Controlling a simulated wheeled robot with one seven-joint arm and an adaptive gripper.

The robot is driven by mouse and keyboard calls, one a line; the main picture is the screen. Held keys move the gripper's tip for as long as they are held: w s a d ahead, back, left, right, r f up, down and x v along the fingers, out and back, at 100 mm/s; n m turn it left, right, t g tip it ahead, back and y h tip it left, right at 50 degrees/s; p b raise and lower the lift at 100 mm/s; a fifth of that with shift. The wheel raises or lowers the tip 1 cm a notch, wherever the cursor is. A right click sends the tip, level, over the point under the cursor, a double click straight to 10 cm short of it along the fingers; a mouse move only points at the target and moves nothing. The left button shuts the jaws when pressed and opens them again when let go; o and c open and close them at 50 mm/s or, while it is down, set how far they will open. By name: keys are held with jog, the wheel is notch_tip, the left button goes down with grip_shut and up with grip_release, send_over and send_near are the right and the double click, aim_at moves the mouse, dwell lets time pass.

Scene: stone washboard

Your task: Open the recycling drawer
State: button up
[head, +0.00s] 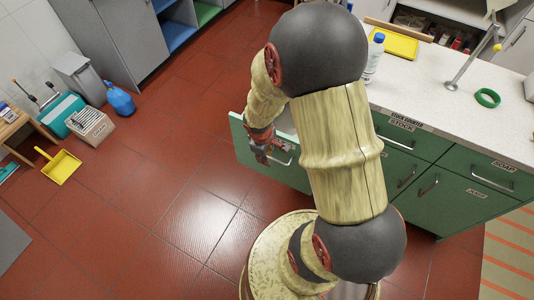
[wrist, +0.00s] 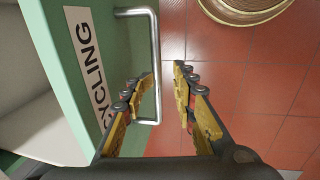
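The recycling drawer (head: 243,150) has a green front and stands out from the counter, pulled open. In the wrist view its front (wrist: 88,50) carries a white label (wrist: 88,62) reading "CYCLING", its start cut off. Its pale inside shows at left. The metal bar handle (wrist: 155,50) stands off the front. My gripper (wrist: 163,72) is open at the handle, one finger on the drawer side of the bar and the other on the outer side. A gap shows between the bar and the outer finger. In the head view my gripper (head: 264,150) is at the drawer front, and my arm hides part of the drawer.
The stock counter (head: 440,92) stands at right with other closed green drawers and doors (head: 440,195). A yellow dustpan (head: 62,166), a blue jug (head: 119,98) and boxes are on the floor at far left. The red tiled floor (head: 150,180) left of the drawer is clear.

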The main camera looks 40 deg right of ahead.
jog(key=shift+w+r, duration=0.1)
jog(key=shift+r, duration=0.1)
notch_tip(320, 180, up, 12)
jog(key=s+a, duration=0.1)
jog(key=a, duration=0.1)
jog(key=shift+f, duration=0.25)
jog(key=shift+a, duration=0.1)
